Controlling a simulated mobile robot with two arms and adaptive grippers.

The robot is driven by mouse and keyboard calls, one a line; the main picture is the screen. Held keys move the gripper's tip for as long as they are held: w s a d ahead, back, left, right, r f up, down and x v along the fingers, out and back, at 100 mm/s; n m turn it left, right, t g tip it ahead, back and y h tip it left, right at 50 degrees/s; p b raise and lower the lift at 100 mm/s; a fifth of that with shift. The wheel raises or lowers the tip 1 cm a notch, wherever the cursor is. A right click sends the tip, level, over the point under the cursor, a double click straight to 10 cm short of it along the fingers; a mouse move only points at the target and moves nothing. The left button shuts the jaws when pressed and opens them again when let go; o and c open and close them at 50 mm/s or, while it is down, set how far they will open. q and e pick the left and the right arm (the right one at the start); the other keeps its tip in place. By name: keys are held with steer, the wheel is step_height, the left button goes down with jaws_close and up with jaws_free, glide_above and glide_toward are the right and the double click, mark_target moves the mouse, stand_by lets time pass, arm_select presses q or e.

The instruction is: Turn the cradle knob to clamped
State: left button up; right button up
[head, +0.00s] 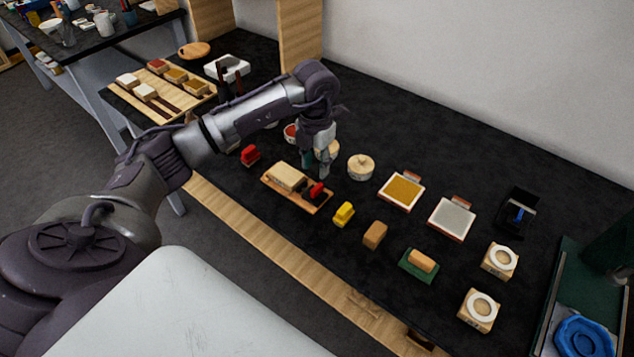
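The cradle looks to be the low wooden board (301,203) near the front edge of the dark bench, with a pale block (287,177) lying on it. A small red part, apparently the knob (317,190), sits at the board's right end. Its setting is too small to read. My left gripper (317,172) points down just behind and above the board, close to the knob. I cannot tell whether it touches anything, or how far apart its fingers are. My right gripper is not in view.
Red (250,155) and yellow (344,213) small blocks stand either side of the board. A round pale pot (361,167) stands behind it, right of the gripper. Two framed pads (452,219) lie farther right.

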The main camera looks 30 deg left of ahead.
mark_target(317, 187)
arm_select(q)
step_height(317, 187, down, 8)
steer(key=shift+d+r+p, duration=0.1)
steer(key=shift+d+p, duration=0.05)
steer(key=shift+p, duration=0.6)
steer(key=shift+c, duration=0.3)
jaws_close()
